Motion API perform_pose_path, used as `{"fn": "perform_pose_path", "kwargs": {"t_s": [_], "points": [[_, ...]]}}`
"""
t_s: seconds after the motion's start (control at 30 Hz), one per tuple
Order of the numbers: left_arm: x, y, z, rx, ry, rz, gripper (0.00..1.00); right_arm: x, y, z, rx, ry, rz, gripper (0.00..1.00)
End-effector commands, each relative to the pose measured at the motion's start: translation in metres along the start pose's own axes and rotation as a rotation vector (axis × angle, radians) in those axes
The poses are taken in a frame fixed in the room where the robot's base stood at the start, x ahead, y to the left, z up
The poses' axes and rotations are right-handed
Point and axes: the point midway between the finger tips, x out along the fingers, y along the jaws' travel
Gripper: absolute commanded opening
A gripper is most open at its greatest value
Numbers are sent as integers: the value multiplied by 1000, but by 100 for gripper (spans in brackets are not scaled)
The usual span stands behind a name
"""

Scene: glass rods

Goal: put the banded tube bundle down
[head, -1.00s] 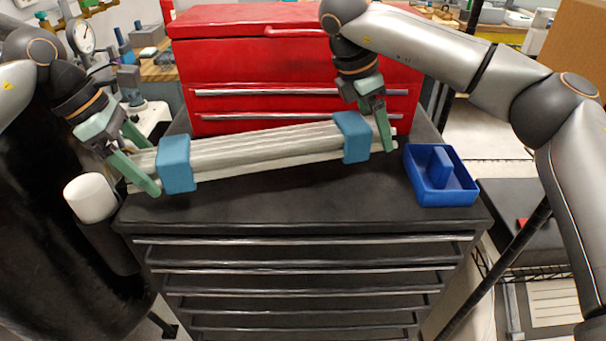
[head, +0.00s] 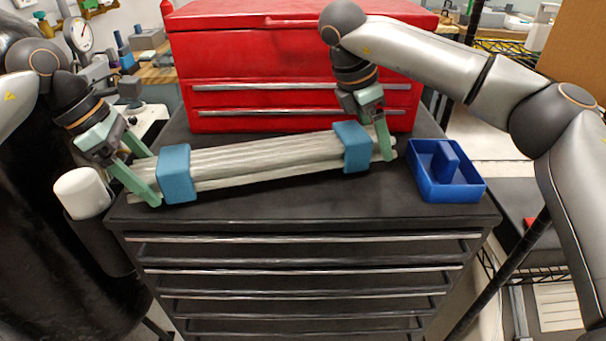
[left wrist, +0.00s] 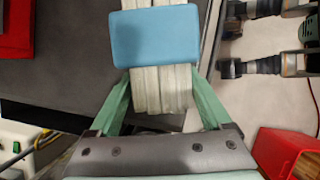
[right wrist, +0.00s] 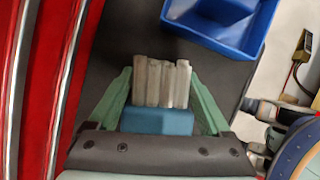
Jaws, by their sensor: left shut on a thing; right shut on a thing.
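The banded tube bundle (head: 265,158) is a set of pale glass tubes with a blue band near each end. It lies across the top of the black cabinet (head: 300,200), its right end a little farther back. I cannot tell whether it touches the top. My left gripper (head: 148,178) is shut on the bundle's left end, outside the left band; that band also shows in the left wrist view (left wrist: 155,36). My right gripper (head: 378,140) is shut on the right end by the right band, which shows in the right wrist view (right wrist: 157,121).
A red tool chest (head: 290,70) stands close behind the bundle. A blue divided tray (head: 447,190) sits on the cabinet's right side, near the bundle's right end. A white cylinder (head: 82,193) stands by the left edge. The front strip of the top is clear.

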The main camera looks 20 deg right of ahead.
Motion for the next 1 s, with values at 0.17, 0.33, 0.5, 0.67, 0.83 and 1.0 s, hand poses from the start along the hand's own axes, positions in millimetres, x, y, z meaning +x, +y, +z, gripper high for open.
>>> {"fn": "perform_pose_path", "kwargs": {"t_s": [0.17, 0.33, 0.5, 0.67, 0.83, 1.0], "points": [[9, 0, -3, 2, -4, 3, 0, 9, 0, -4, 1, 0, 3, 0], [14, 0, -5, 1, -1, 0, 87, 14, 0, -6, 0, 0, 1, 87], [14, 0, -5, 0, 0, 0, 100, 13, 0, -6, 0, 0, 0, 100], [13, 0, -5, 0, 0, 0, 100, 14, 0, -6, 0, 0, 0, 100], [1, 1, -5, 0, -1, 3, 100, 13, 0, -6, 0, 0, 0, 100], [-32, 1, -5, 0, -2, 5, 100, 13, 0, -6, 0, 0, 0, 100]]}}
